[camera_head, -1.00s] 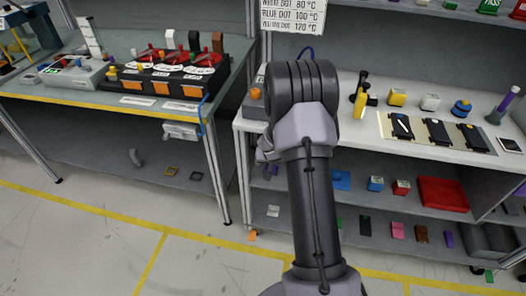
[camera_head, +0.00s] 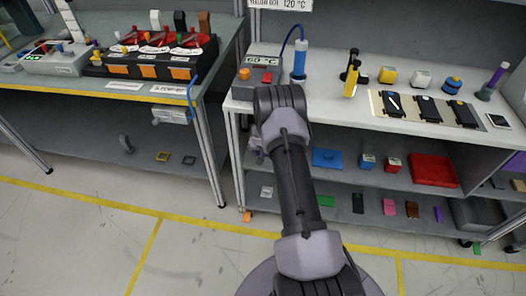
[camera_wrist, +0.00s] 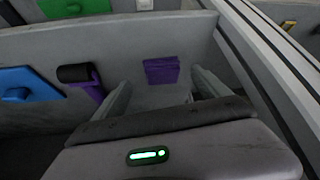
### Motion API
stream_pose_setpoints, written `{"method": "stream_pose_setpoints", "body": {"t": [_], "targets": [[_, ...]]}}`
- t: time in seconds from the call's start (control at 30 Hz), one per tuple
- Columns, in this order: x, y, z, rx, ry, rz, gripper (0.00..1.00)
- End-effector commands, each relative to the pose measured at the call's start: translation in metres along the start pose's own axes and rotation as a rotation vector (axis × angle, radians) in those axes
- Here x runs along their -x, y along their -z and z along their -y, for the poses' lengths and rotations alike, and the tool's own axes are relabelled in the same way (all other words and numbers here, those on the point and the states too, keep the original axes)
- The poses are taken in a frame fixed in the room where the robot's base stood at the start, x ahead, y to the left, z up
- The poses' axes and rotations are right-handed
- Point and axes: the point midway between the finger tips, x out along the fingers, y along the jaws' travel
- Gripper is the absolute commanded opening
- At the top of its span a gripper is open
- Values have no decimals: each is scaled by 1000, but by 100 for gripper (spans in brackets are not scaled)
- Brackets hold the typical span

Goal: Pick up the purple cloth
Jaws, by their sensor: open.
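The purple cloth (camera_wrist: 161,70) is a small, flat, folded-looking square on a grey shelf surface in the wrist view. My gripper (camera_wrist: 160,80) is open, with its two grey fingers to the left and right of the cloth as seen in that view. The cloth shows in the gap beyond the fingers, and I see no contact. In the head view my arm covers the left end of the workbench shelves, so I cannot make out the cloth or the jaws clearly there.
A black roller with a purple handle (camera_wrist: 80,78) and a blue object (camera_wrist: 25,85) lie left of the cloth. A metal rail (camera_wrist: 262,48) runs along the right. In the head view a red box (camera_head: 433,170) stands on the middle shelf, with several small coloured items below.

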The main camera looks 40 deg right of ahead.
Motion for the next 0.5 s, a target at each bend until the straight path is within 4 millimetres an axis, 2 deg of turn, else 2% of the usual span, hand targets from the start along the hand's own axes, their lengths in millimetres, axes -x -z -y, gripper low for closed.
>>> {"method": "stream_pose_setpoints", "body": {"t": [0.3,0.5], "targets": [[-27,2,3,-1,-1,0,85],[-37,2,3,1,0,-1,85]]}}
